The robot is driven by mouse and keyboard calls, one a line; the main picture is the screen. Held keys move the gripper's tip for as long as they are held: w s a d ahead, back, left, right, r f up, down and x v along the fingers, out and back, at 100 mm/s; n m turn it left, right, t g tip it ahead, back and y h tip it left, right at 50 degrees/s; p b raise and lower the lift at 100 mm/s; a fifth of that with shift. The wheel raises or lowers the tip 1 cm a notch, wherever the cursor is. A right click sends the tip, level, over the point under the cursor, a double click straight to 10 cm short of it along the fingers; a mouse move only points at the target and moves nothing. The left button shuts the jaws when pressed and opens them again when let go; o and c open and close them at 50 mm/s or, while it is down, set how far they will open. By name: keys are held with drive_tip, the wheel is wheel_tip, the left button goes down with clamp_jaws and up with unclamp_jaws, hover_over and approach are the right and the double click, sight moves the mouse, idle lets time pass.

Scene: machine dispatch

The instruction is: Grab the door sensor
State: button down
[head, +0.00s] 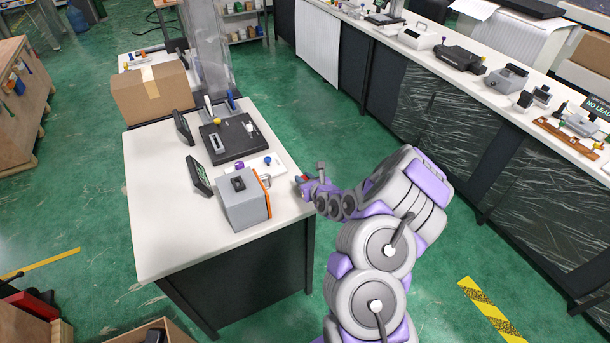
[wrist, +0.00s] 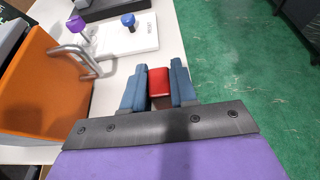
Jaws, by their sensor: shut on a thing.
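My gripper (wrist: 158,88) is shut on a small red block (wrist: 159,83), which sits between its two blue fingers in the wrist view. The block's lower part is hidden by the gripper, and I cannot tell for sure that it is the door sensor. In the head view my gripper (head: 305,182) is at the right edge of the white table (head: 160,225), beside the grey and orange box. I cannot tell whether the block touches the table.
The grey box with an orange face (head: 243,201) stands close by; its metal handle (wrist: 75,55) is left of my fingers. A white plate (wrist: 128,38) carries a purple knob (wrist: 77,27) and a blue knob (wrist: 128,20). Green floor (head: 275,105) is open right of the table.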

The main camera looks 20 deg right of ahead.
drive_tip(key=s+a+r+p, duration=0.1)
drive_tip(key=s+a+p, duration=0.5)
drive_tip(key=s, duration=0.5)
drive_tip(key=shift+s+r, duration=0.15)
drive_tip(key=shift+s, duration=0.15)
